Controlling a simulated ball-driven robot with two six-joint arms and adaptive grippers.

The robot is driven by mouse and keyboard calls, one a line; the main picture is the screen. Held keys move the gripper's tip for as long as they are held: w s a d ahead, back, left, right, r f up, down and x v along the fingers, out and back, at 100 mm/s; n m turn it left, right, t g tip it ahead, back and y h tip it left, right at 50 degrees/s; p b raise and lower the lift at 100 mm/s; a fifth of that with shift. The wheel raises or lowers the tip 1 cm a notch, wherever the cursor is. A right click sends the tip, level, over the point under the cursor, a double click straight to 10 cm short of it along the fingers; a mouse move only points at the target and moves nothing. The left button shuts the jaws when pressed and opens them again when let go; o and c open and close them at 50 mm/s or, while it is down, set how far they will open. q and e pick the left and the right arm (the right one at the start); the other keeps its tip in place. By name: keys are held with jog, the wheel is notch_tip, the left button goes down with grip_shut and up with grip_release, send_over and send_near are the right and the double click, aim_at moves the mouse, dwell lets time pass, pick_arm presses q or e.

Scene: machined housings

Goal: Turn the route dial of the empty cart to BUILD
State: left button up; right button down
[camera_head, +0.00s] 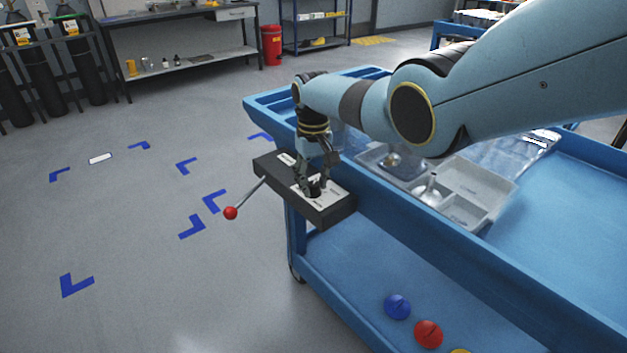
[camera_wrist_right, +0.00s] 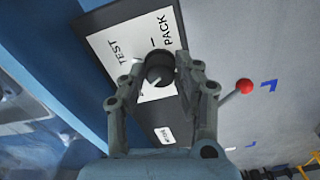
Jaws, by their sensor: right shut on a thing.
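The blue cart (camera_head: 290,124) stands at the right, with a black control box (camera_head: 336,212) on its end. A black route dial (camera_head: 316,190) sits on the box's white label plate. In the right wrist view the dial (camera_wrist_right: 159,68) has a pale pointer mark, and the words TEST and PACK show on the plate (camera_wrist_right: 97,42); BUILD is not readable. My right gripper (camera_head: 315,186) reaches down from above and is shut on the dial, one finger on each side of it. A lever with a red ball (camera_head: 231,213) sticks out from the box. My left gripper is not in view.
A grey divided tray (camera_head: 480,186) with small parts and a clear bag (camera_head: 515,150) lie on the cart's top. Blue (camera_head: 397,307) and red (camera_head: 428,334) round pieces are on its lower shelf. Blue floor marks (camera_head: 76,284) lie on open floor at left.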

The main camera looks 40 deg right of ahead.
aim_at(313, 183)
jog(key=c, duration=0.9)
grip_release()
jog(key=shift+c, duration=0.2)
jog(key=shift+r, duration=0.1)
notch_tip(313, 183, up, 12)
